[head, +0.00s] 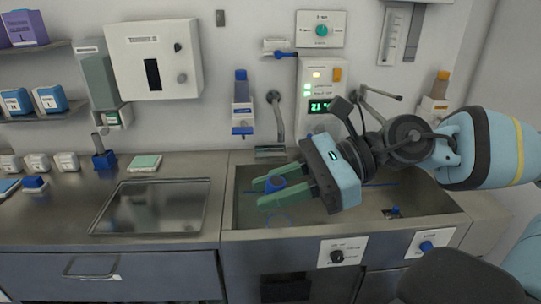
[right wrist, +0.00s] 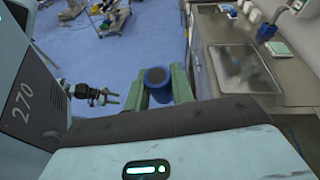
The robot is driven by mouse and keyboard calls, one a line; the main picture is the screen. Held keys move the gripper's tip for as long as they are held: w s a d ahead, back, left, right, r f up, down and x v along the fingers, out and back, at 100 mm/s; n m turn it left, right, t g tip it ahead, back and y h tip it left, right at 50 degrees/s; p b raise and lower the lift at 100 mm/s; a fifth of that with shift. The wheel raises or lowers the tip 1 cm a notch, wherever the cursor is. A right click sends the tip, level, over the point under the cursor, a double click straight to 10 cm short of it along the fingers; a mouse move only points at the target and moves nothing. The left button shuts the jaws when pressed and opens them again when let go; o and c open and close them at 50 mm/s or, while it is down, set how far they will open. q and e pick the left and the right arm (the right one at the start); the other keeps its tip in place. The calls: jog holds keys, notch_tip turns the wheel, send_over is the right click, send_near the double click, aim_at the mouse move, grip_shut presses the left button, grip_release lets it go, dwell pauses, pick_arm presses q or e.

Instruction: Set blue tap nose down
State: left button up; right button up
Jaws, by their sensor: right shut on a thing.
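My right gripper (head: 286,190) reaches in from the right over the left part of the sink. Its green fingers are shut on a short blue cylindrical piece (head: 275,184), which looks like the blue tap. In the right wrist view the blue piece (right wrist: 157,77) sits between the fingers (right wrist: 157,88), with a dark round end facing the camera. I cannot make out a nose on it. Part of it is hidden by the fingers. My left gripper does not show in the head view.
The sink (head: 440,221) lies below the gripper, with a faint blue ring (head: 278,222) near its front left. A small blue-topped fitting (head: 395,211) is at its right. A metal tray (head: 150,207) lies on the left counter. A grey spout (head: 277,118) stands behind.

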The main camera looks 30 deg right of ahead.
jog(key=shift+w, duration=0.1)
jog(key=shift+w+m+t+h, duration=0.4)
jog(key=shift+w+m+h, duration=0.1)
jog(key=shift+w+m, duration=0.35)
jog(key=shift+w+d+f+t, duration=0.1)
jog(key=shift+w+f+t, duration=0.2)
jog(key=shift+w, duration=0.05)
jog(key=shift+w+m, duration=0.1)
jog(key=shift+m, duration=0.15)
